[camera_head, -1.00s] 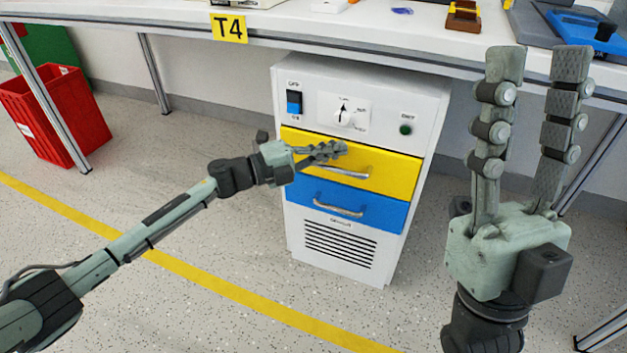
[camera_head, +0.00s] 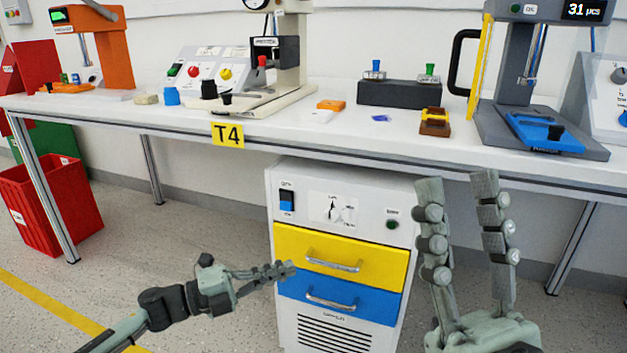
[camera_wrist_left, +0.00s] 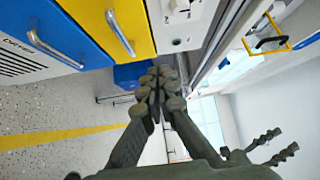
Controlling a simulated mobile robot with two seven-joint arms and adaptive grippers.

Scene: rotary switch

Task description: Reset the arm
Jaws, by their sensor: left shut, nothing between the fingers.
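The white cabinet (camera_head: 404,185) under the table has a rotary switch (camera_head: 333,211) on a white plate on its top panel. The switch's dark pointer looks roughly upright. The switch also shows at the top edge of the left wrist view (camera_wrist_left: 180,7). My left gripper (camera_head: 287,270) is shut and empty, in front of the left side of the drawers and below the switch. Its closed fingers show in the left wrist view (camera_wrist_left: 160,78), clear of the panel. My right gripper (camera_head: 458,182) is open and empty, with fingers pointing up at the cabinet's right.
The cabinet has a blue rocker switch (camera_head: 287,201), a green button (camera_head: 392,224), a yellow drawer (camera_head: 290,246) and a blue drawer (camera_head: 370,303) with protruding handles. The table (camera_head: 330,146) overhangs it. A red bin (camera_head: 50,205) stands left. Floor between bin and cabinet is clear.

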